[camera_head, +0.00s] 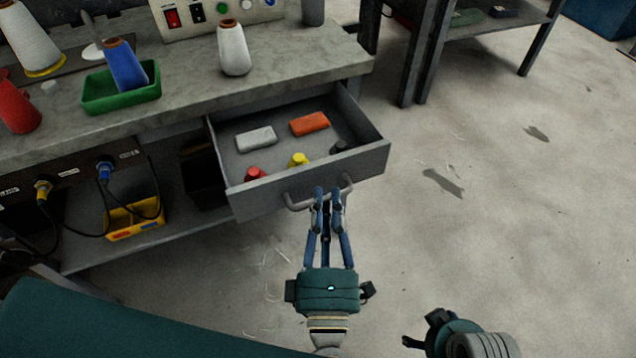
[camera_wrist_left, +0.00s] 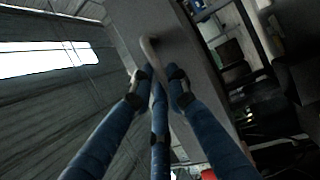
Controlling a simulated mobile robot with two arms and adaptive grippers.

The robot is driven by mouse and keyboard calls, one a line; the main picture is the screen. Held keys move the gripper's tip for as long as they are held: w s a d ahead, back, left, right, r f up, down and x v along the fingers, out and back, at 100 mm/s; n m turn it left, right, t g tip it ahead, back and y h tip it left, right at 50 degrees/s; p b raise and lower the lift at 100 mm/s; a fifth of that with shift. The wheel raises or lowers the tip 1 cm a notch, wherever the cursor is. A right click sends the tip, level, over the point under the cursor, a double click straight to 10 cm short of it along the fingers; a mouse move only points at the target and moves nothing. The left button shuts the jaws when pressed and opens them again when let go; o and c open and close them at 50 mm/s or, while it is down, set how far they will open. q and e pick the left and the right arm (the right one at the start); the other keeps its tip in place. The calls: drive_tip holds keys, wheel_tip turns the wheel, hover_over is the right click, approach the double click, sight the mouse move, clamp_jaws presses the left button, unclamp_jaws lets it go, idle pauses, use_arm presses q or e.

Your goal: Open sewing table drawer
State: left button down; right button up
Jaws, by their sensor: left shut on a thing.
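The grey sewing table drawer (camera_head: 300,160) stands pulled out from under the worktop, its inside in plain view in the head view. In it lie a white block (camera_head: 256,139), an orange block (camera_head: 309,124), and red, yellow and dark small items near its front. My left gripper (camera_head: 328,194) is shut on the drawer's bar handle (camera_head: 298,204). In the left wrist view the fingers (camera_wrist_left: 158,78) close around the handle (camera_wrist_left: 150,48) beside the grey drawer front. My right gripper (camera_head: 412,342) shows only in part at the bottom edge; its fingers are unclear.
The worktop (camera_head: 185,60) holds a green tray (camera_head: 120,88) with a blue cone, a white cone (camera_head: 233,48) and a control box (camera_head: 215,14). A yellow bin (camera_head: 134,218) sits on the lower shelf. The floor (camera_head: 500,210) at the right is open.

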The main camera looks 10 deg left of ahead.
use_arm(q)
drive_tip(key=shift+s+d, duration=0.25)
drive_tip(key=shift+s, duration=0.15)
drive_tip(key=c, duration=1.7)
unclamp_jaws()
drive_tip(key=shift+o, duration=0.2)
drive_tip(key=shift+s+f, duration=0.1)
drive_tip(key=shift+s, duration=0.1)
drive_tip(key=v, duration=0.7)
